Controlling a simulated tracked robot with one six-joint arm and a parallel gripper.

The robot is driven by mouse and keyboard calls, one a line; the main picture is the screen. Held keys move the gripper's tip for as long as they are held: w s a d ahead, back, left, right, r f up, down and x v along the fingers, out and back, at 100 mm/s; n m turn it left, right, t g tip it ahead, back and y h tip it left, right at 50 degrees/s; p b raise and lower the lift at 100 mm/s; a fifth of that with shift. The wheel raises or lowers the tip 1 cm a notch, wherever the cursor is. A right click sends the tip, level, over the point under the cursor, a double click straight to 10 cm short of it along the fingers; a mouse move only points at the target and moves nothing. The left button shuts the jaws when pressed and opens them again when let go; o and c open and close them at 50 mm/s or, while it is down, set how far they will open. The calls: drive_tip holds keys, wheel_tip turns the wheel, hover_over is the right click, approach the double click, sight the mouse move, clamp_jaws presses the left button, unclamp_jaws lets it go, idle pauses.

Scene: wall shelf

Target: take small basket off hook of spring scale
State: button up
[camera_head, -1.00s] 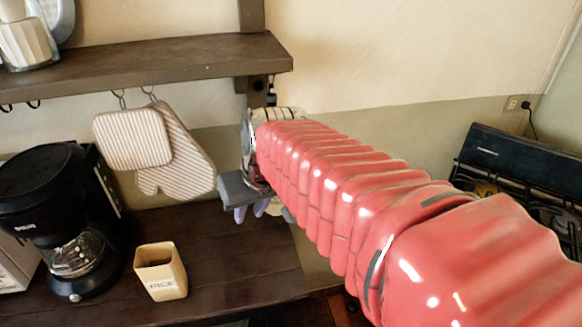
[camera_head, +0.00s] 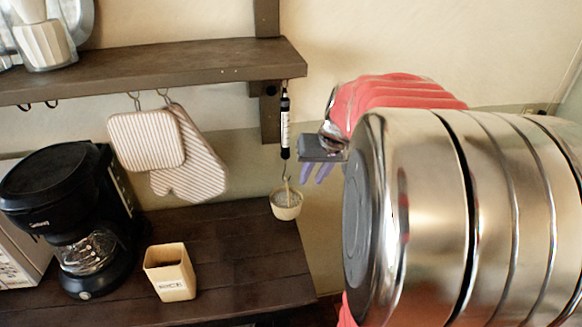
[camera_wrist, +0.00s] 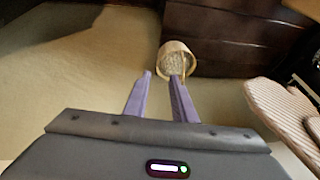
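The spring scale (camera_head: 285,125) is a dark tube with a pale label, hanging below the right end of the shelf. The small basket (camera_head: 287,205) is cream-coloured and hangs from the scale's hook (camera_head: 287,172) by its handle. My gripper (camera_head: 318,173) is to the right of the scale and above the basket's height, with purple fingers. In the wrist view the fingers (camera_wrist: 160,76) are apart with nothing visible held between them. The basket (camera_wrist: 177,62) shows there beyond the fingertips, in line with the right finger. The scale cannot be made out in the wrist view.
The wooden shelf (camera_head: 150,70) is above. Striped potholder (camera_head: 146,140) and mitt (camera_head: 190,165) hang left of the scale. A black coffee maker (camera_head: 70,215) and RICE box (camera_head: 170,272) stand on the dark counter (camera_head: 235,250).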

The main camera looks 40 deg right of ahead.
sight(300, 198)
drive_tip(key=shift+f, duration=0.15)
drive_tip(key=x, duration=1.3)
drive_tip(key=shift+w+a+f, duration=0.1)
drive_tip(key=shift+w+f, duration=0.05)
drive_tip(key=shift+f, duration=0.1)
drive_tip(key=shift+c, duration=0.2)
clamp_jaws()
drive_tip(key=shift+r, duration=0.7)
idle(0.5)
